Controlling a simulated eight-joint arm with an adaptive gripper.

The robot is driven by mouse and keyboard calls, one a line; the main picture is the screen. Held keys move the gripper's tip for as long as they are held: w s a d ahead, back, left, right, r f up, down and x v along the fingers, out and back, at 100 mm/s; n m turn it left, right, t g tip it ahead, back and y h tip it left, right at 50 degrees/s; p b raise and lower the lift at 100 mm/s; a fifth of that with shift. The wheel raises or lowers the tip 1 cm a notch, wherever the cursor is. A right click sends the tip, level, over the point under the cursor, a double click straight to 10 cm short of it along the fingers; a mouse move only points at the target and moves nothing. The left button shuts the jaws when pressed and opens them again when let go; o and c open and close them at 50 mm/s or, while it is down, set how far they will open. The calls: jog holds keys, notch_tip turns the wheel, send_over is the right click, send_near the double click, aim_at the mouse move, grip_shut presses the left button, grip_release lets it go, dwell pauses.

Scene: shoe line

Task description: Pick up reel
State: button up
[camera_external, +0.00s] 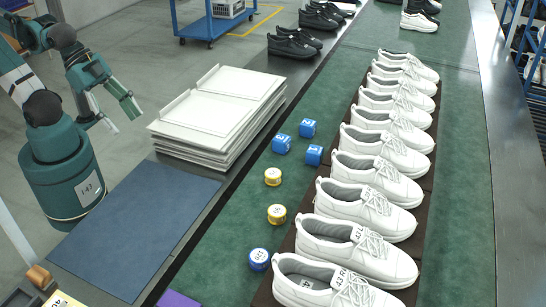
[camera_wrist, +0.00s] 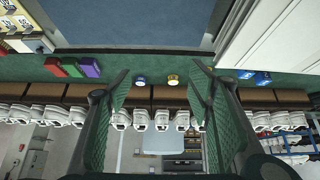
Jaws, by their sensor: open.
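Small round reel-like pieces lie in a row on the green belt: a far yellow one (camera_external: 273,176), a nearer yellow one (camera_external: 277,214) and a blue one (camera_external: 259,259). In the wrist view a blue round piece (camera_wrist: 139,80) and a yellow round piece (camera_wrist: 173,80) show between the fingers, some distance beyond them. My gripper (camera_external: 112,117) is open and empty, held in the air at the left, well away from the belt; its spread green fingers also show in the wrist view (camera_wrist: 160,82).
A row of white shoes (camera_external: 367,207) runs along the right. The blue mat (camera_external: 135,235) is bare. Red, green and purple blocks (camera_wrist: 91,67) lie left in the wrist view.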

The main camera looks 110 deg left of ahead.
jog(key=w, duration=0.1)
jog(key=n+g+p, duration=0.5)
jog(key=n+g, duration=0.2)
jog(key=n, duration=0.7)
send_over(272, 173)
jog(key=f, duration=1.8)
jog(key=shift+d+f, duration=0.3)
jog(key=shift+f, duration=0.1)
jog(key=shift+w+a+f, duration=0.1)
jog(key=shift+a+f, duration=0.15)
jog(key=shift+f, duration=0.25)
jog(key=shift+f+b, duration=0.3)
jog(key=shift+f, duration=0.95)
